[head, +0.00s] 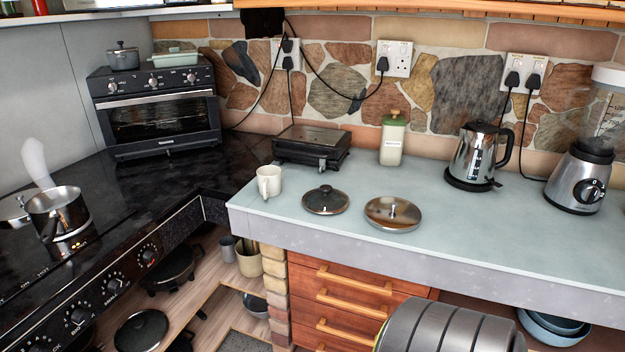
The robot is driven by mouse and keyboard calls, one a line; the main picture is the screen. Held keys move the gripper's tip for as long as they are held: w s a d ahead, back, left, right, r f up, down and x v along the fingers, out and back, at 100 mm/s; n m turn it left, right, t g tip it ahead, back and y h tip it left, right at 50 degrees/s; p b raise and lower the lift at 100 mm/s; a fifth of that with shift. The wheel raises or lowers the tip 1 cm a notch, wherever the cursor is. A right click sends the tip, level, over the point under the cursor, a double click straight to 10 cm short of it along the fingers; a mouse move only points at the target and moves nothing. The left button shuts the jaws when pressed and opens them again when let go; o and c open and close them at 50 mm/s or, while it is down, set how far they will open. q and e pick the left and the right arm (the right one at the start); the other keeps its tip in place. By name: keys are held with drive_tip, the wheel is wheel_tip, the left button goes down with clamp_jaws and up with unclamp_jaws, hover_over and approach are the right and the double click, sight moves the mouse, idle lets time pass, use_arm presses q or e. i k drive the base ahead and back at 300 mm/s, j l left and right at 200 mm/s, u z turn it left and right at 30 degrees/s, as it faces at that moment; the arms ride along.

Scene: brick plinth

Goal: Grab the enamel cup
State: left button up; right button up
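The cup (269,183) is small and cream-white, and stands upright near the left front corner of the pale counter (480,235). Its handle shows on its left side. It is apart from the things around it, and I cannot see inside it clearly. Neither of my grippers is in the head view.
A dark lid (326,200) and a steel lid (393,214) lie right of the cup. A black grill (311,147) stands behind it, with a canister (392,140), kettle (476,155) and blender (582,180) further right. The hob with a steel pot (57,210) is left.

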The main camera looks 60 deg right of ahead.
sight(268, 177)
drive_tip(key=z, duration=1.55)
